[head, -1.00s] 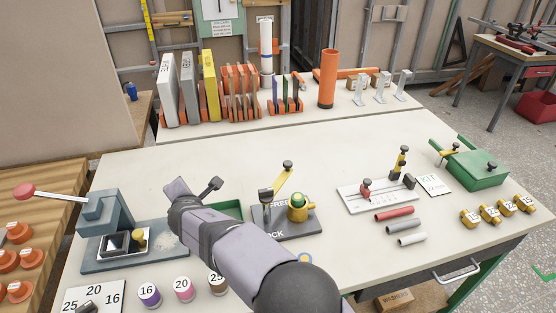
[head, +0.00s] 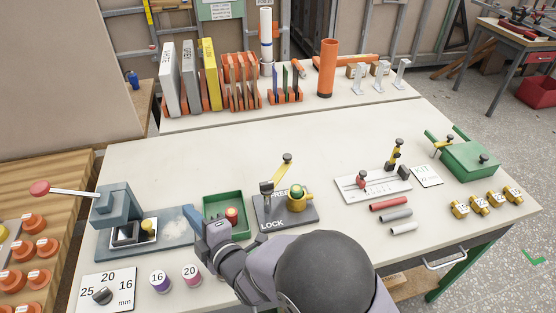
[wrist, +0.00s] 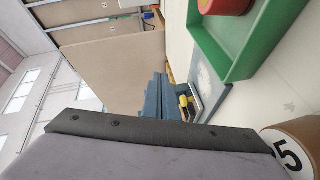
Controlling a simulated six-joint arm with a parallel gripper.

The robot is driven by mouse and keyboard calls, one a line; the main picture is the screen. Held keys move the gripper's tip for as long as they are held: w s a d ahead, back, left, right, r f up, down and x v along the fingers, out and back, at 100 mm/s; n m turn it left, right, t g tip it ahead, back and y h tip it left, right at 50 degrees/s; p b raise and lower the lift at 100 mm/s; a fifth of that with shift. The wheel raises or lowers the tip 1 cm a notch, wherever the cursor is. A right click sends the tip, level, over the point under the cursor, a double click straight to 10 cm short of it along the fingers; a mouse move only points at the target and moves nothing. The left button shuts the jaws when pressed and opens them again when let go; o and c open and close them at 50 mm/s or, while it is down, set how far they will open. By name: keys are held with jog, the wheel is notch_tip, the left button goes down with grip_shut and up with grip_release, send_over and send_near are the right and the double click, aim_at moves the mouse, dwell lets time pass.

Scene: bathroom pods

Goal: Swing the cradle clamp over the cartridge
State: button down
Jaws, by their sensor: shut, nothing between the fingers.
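The cradle (head: 268,215) is a dark grey block marked LOCK along its front edge, right of centre on the bench in the head view. Its clamp, a yellow arm (head: 281,172) with a black knob, stands up tilted at the back left. The cartridge (head: 297,203), brass with a green top, sits upright on the cradle's right part; the clamp arm is not over it. My gripper (head: 192,217) is shut and empty, left of the cradle and apart from it, in front of the green tray. The wrist view shows neither cradle nor cartridge.
The green tray (head: 206,229) holds a red piece (head: 231,216). A blue-grey lever press (head: 112,212) stands to the left. Small labelled rolls (head: 160,280) line the front. A white fixture (head: 350,191) is right of the cradle. The bench behind the cradle is clear.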

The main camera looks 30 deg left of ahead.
aim_at(278, 173)
jog(key=w+d+m+t+h, duration=0.2)
jog(key=w+d+t, duration=0.2)
jog(key=d, duration=0.6)
jog(key=w+d+r+m+t+h, duration=0.1)
jog(key=w+d+t, duration=0.4)
jog(key=d, duration=0.6)
jog(key=shift+m+t+h, duration=0.4)
jog(key=shift+m+h, duration=0.2)
jog(key=shift+h, duration=0.5)
jog(key=shift+w+a, duration=0.15)
jog(key=p+x, duration=0.6)
jog(key=x, duration=1.3)
jog(key=shift+w+a, duration=0.3)
